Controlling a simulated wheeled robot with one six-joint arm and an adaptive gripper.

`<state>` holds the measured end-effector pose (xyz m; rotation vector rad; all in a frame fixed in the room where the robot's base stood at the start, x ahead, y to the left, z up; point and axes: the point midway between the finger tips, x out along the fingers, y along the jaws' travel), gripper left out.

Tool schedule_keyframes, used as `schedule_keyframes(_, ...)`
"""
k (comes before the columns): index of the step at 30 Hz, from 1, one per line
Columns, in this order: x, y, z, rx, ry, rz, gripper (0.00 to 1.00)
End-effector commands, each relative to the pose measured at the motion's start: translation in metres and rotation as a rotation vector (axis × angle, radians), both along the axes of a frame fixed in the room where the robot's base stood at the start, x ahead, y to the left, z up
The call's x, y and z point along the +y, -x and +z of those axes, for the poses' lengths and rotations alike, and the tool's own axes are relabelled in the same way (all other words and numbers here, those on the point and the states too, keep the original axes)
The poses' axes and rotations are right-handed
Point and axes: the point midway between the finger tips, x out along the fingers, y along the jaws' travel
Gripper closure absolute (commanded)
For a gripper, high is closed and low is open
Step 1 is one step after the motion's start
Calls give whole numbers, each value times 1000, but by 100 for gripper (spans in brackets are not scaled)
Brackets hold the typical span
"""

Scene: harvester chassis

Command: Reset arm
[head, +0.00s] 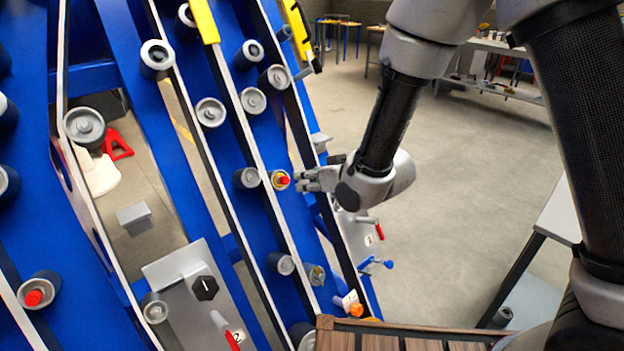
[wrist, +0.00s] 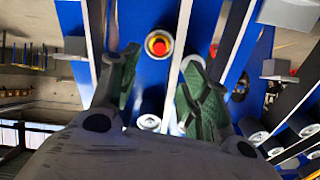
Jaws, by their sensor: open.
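My arm reaches in from the upper right in the head view. My gripper (head: 308,180) is beside the blue chassis (head: 172,130), close to a roller with a red and yellow end (head: 281,180). In the wrist view my gripper (wrist: 160,88) has its two green-padded fingers spread apart with nothing held between them. The red and yellow roller end (wrist: 159,44) shows beyond and between the fingertips. I cannot tell the exact gap from fingers to roller, but they do not grip it.
Several grey rollers stick out along the slanted blue rails. A wooden slatted surface (head: 400,338) lies at the bottom, and a plate with a red handle (head: 378,232) is below my gripper. Open concrete floor (head: 470,190) lies to the right, with a workbench (head: 500,85) behind.

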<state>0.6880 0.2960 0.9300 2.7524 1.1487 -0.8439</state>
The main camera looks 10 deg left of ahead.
Motion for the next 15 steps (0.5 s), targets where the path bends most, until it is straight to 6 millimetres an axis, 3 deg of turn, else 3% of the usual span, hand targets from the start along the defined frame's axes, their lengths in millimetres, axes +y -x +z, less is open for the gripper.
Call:
schedule_keyframes(5,0,0,0,-2,2,1,53)
schedule_keyframes(8,-5,4,-10,24,46,8,53)
schedule_keyframes(11,-20,18,-37,105,158,18,53)
schedule_keyframes(15,-62,56,-76,284,392,48,53)
